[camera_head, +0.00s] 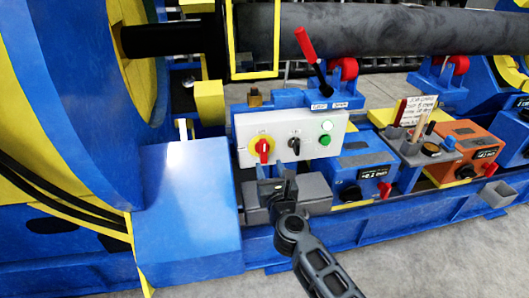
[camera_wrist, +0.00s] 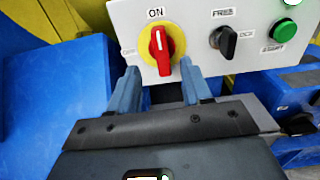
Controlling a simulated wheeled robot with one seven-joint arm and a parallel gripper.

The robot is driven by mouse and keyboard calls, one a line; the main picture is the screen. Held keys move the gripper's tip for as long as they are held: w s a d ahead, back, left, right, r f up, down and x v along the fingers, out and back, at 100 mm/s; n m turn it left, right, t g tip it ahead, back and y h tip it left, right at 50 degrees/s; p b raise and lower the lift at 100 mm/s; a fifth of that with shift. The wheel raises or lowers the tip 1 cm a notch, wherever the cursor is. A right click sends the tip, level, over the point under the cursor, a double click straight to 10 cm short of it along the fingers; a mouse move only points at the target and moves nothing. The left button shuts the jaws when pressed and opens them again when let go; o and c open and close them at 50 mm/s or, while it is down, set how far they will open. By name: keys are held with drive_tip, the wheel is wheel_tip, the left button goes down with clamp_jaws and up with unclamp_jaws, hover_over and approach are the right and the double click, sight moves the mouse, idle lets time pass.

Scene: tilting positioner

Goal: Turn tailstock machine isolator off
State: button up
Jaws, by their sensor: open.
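The isolator is a red rotary handle on a yellow round plate (camera_head: 262,147), mounted on a pale control panel (camera_head: 311,124). In the wrist view the red handle (camera_wrist: 160,48) stands upright, its pointer near the "ON" label (camera_wrist: 155,13). My gripper (camera_head: 274,184) is just below the panel, in front of the isolator. In the wrist view its two fingers (camera_wrist: 161,84) are spread and empty, with their tips below and to either side of the handle. I see no contact with the handle.
A black selector knob (camera_wrist: 224,41) and a green button (camera_wrist: 284,30) sit right of the isolator. A blue block (camera_head: 187,200) stands close on the left. A grey box (camera_head: 315,190) lies under the panel. A red-handled lever (camera_head: 306,45) rises above it.

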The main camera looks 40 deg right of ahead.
sight(264, 151)
drive_tip(key=shift+x, duration=3.95)
drive_tip(key=shift+c, duration=0.4)
clamp_jaws()
